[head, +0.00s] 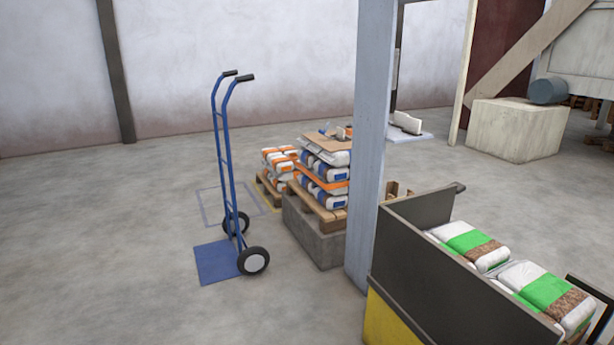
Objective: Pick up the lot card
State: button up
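I cannot make out the lot card for certain in the head view. A brown cardboard sheet (318,139) lies on top of a stack of white, blue and orange bags (325,172). Several small items lie on the sheet, one of them blue, too small to identify. My gripper is not in view.
A grey post (370,150) stands just right of the stack, partly hiding it. A blue hand truck (226,165) stands left of it. A dark-walled bin (425,265) with green and white bags (470,240) fills the lower right. The floor at left is clear.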

aim_at(340, 132)
jog(key=i, duration=1.45)
jog(key=i+z, duration=0.1)
jog(key=i, duration=0.45)
jog(key=i+j+z, duration=0.1)
jog(key=i, duration=0.45)
